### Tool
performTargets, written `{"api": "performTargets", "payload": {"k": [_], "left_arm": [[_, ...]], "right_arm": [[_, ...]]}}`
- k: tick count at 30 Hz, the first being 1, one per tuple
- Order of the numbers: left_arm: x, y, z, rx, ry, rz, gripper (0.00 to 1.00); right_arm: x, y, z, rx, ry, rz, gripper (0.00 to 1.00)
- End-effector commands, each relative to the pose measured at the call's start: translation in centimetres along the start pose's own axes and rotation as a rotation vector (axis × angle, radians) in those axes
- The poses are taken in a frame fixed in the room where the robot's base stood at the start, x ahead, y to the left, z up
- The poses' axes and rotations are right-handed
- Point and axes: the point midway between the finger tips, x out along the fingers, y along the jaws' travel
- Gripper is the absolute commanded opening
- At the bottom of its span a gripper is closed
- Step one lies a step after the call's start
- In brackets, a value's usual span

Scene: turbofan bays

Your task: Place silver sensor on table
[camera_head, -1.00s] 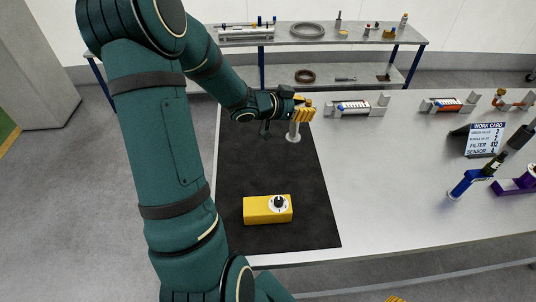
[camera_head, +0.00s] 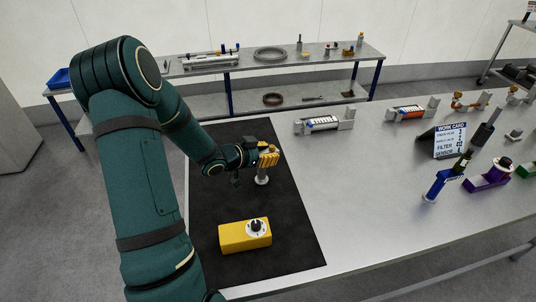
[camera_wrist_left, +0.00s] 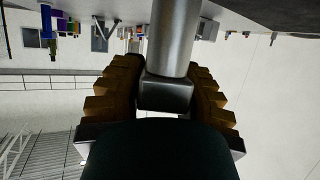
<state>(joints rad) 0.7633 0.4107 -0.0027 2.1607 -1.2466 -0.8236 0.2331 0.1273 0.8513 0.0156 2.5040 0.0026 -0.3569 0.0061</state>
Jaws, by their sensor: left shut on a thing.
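My left gripper (camera_head: 268,157) is shut on the silver sensor (camera_head: 262,179), over the black mat (camera_head: 222,190) on the table (camera_head: 350,190). The sensor is roughly upright, with its round lower end below the yellow fingers. Whether that end touches the mat I cannot tell. In the left wrist view the sensor is a smooth silver cylinder (camera_wrist_left: 175,40) with a dark, squared end (camera_wrist_left: 166,94) between the ridged fingers of the left gripper (camera_wrist_left: 165,85). My right gripper is not in view.
A yellow box with a black knob (camera_head: 245,235) sits on the mat's front part. Cylinders in grey holders (camera_head: 322,124), a work card (camera_head: 450,142), a blue tool (camera_head: 437,185) and a purple part (camera_head: 488,178) stand to the right. The table's middle is clear.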

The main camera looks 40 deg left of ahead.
Motion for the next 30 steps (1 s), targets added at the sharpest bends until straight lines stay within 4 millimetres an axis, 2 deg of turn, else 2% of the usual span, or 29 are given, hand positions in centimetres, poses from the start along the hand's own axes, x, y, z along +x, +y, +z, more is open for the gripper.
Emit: {"api": "performTargets", "payload": {"k": [8,9,10,22,26,30], "left_arm": [[0.1,0.0,0.2,0.001,0.001,0.0,0.0],[0.1,0.0,0.2,0.001,0.0,0.0,0.44],[0.1,0.0,0.1,0.001,0.0,0.0,0.54],[-0.1,0.0,-0.3,0.002,0.001,0.0,0.55],[-1.8,-0.1,-0.3,0.002,0.0,-0.004,0.55],[-4.6,-0.1,-0.3,0.001,-0.001,-0.005,0.55]], "right_arm": [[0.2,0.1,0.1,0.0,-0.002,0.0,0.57],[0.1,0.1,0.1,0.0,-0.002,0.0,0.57],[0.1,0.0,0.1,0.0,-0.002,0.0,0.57],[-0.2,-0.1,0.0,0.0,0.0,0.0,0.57],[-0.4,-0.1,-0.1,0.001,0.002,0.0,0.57],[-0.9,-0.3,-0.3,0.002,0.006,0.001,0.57]]}}
